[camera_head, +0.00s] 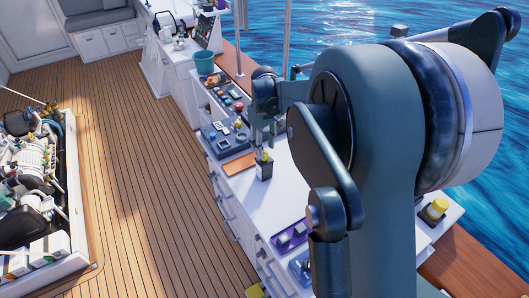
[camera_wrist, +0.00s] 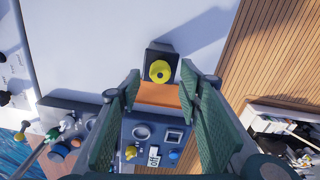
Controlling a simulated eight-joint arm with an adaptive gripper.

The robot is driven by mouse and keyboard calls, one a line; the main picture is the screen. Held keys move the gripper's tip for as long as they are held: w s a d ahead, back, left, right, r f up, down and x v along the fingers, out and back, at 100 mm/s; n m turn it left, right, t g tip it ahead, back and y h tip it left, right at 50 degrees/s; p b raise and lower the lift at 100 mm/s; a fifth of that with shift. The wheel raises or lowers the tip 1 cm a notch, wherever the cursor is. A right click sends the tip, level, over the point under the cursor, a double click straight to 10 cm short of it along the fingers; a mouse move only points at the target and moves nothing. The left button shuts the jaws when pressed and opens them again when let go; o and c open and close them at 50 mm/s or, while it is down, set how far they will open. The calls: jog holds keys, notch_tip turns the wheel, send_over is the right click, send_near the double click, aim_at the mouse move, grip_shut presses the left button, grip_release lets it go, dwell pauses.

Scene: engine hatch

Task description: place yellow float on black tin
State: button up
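The yellow float (camera_wrist: 160,71) shows as a round yellow disc with a dark centre, over the black tin (camera_wrist: 150,57). In the head view the yellow float (camera_head: 262,156) sits at the top of the upright black tin (camera_head: 264,171) on the white counter. I cannot tell whether it rests on the rim or partly inside. My gripper (camera_head: 264,128) is above the tin, pointing down. In the wrist view my gripper (camera_wrist: 160,84) has its green finger pads apart, one on each side, with nothing gripped between them. The float appears clear of both pads.
A purple tray (camera_head: 291,236) is on the near counter. Another yellow-topped item (camera_head: 436,208) stands at right. White counter (camera_head: 262,200) is bare in front of the tin.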

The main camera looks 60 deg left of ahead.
aim_at(265, 153)
notch_tip(265, 153, up, 8)
dwell(0.4)
dwell(0.6)
dwell(0.4)
